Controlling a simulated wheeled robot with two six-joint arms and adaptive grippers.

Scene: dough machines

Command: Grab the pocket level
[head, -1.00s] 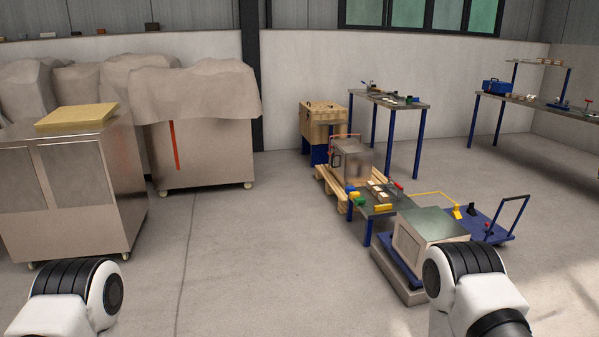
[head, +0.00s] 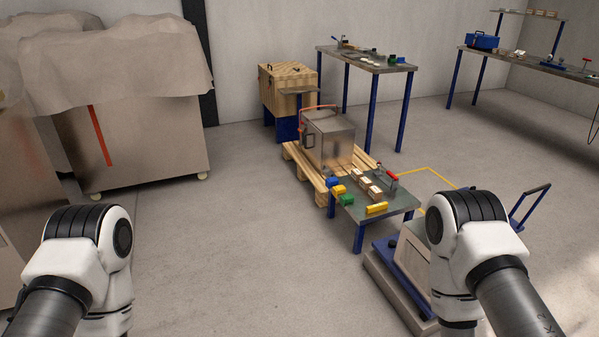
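I cannot make out for certain which small thing is the pocket level. A low table (head: 353,216) with blue legs stands right of the middle. On it lie a yellow bar (head: 376,208) at the front edge, a green block (head: 346,200), a smaller yellow block (head: 338,189), a blue block (head: 332,181), pale blocks (head: 368,188) and a red-handled tool (head: 391,177). Both of my arms show at the bottom corners, well short of the table. Neither of my grippers is in view.
A steel box (head: 327,139) sits on a wooden pallet (head: 306,172) behind the low table. A taller workbench (head: 366,59) stands at the back. A covered machine (head: 131,143) is on the left. A blue cart handle (head: 530,205) is at right. The floor (head: 230,230) between is clear.

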